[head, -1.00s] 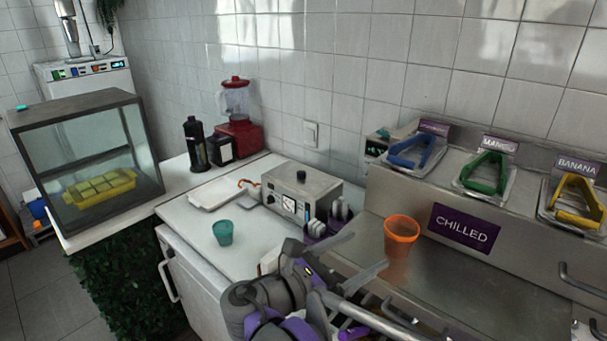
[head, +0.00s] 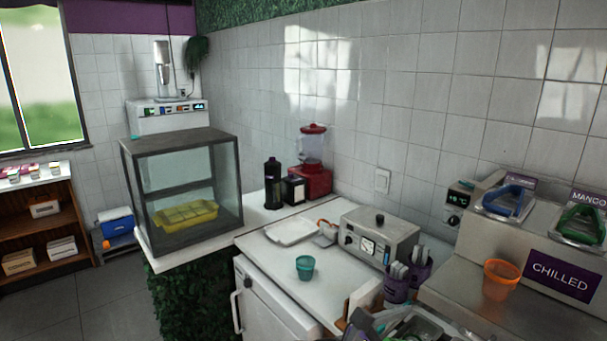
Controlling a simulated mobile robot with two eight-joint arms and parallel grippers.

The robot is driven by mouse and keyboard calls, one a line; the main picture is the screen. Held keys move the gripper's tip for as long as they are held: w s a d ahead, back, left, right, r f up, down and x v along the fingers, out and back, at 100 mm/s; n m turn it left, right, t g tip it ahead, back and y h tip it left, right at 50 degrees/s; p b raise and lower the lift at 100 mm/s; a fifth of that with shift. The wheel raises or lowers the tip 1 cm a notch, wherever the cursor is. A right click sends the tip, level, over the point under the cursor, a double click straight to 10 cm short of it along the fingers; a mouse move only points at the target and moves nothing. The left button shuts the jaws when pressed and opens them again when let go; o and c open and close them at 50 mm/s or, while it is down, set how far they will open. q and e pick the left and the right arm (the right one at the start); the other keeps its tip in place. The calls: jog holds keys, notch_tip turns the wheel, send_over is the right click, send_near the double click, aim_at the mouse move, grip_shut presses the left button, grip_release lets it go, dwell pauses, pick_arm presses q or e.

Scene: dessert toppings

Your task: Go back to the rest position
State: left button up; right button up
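Neither gripper shows clearly in the head view. A dark grey shape at the bottom edge, right of centre, may be part of my arm, but I cannot tell. An orange cup (head: 501,279) stands upright on the steel counter (head: 452,291) at the right, with no gripper at it. A teal cup (head: 305,267) stands upright on the white counter (head: 274,256).
A grey control box (head: 379,236) and purple holders with utensils (head: 397,289) stand right of the teal cup. A glass case (head: 186,187) with a yellow tray is at left. A red blender (head: 313,166) stands by the wall. Open floor (head: 112,306) shows at lower left.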

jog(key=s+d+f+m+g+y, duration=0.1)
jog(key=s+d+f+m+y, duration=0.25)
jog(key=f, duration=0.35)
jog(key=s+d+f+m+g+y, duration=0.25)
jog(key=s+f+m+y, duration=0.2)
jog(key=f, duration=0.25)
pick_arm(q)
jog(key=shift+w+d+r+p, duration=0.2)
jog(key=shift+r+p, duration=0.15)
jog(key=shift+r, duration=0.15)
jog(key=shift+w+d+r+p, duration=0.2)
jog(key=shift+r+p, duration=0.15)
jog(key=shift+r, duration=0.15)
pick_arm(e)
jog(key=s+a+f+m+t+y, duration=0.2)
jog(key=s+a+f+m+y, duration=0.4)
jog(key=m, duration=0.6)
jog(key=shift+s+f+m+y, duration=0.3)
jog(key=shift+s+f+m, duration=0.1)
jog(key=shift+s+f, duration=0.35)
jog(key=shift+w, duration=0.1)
